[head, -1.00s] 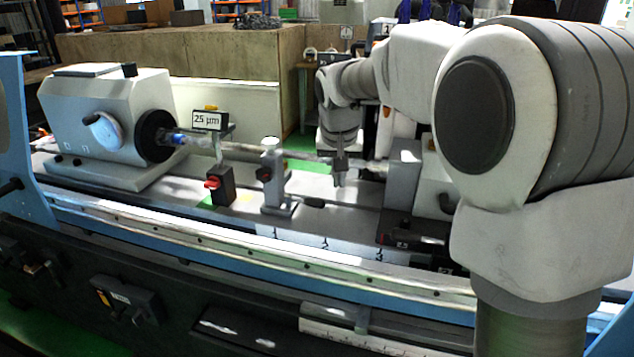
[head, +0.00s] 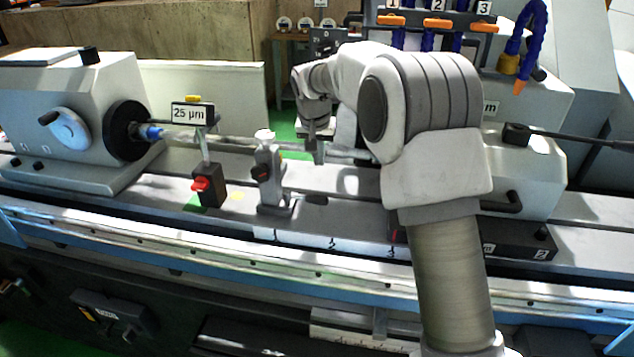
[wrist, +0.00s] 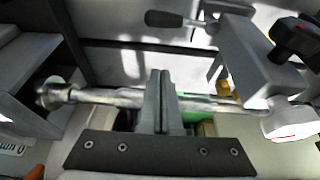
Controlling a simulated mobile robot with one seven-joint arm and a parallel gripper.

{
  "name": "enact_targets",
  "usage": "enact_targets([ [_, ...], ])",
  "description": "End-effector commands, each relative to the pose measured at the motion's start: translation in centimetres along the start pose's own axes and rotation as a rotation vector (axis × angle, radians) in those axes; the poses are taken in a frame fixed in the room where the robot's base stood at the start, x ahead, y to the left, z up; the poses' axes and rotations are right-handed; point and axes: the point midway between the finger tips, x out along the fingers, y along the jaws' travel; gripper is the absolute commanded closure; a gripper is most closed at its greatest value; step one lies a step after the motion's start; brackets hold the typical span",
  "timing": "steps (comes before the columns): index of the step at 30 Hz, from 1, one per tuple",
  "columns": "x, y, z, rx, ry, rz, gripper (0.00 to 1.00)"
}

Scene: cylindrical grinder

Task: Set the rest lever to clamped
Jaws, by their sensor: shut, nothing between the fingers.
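The rest (head: 268,172) is a grey upright block with a white top and a black knob, standing on the machine bed. Its lever (head: 307,197) is a short dark handle at the base, pointing right. In the wrist view the rest (wrist: 245,52) is at the upper right, and the lever (wrist: 175,19) shows as a black grip at the top centre. My gripper (head: 319,160) is to the right of the rest, above the lever, pointing down beside the long workpiece bar. In the wrist view my gripper (wrist: 160,74) is shut and empty, apart from the lever.
The workpiece bar (wrist: 205,103) runs across behind my fingers. A red-knobbed gauge stand (head: 207,187) with a 25 µm display is left of the rest. The headstock (head: 70,115) is farther left, and the tailstock (head: 525,165) is right. Bare bed lies right of the lever.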

Motion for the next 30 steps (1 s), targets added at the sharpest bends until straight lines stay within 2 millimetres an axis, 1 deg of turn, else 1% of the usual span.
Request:
enact_targets([
  [4, 0.4, -0.2, -0.1, 0.002, -0.001, 0.0, 1.0],
  [14, 0.4, -0.3, -0.1, 0.002, -0.002, 0.0, 1.0],
  [17, 0.8, -0.2, -0.1, 0.002, -0.002, 0.001, 1.0],
  [20, 1.9, -0.2, -0.1, 0.003, -0.003, 0.001, 1.0],
  [23, 3.6, -0.2, 0.0, 0.003, -0.005, 0.001, 1.0],
  [30, 8.9, -0.2, 0.0, 0.003, -0.005, 0.002, 1.0],
])
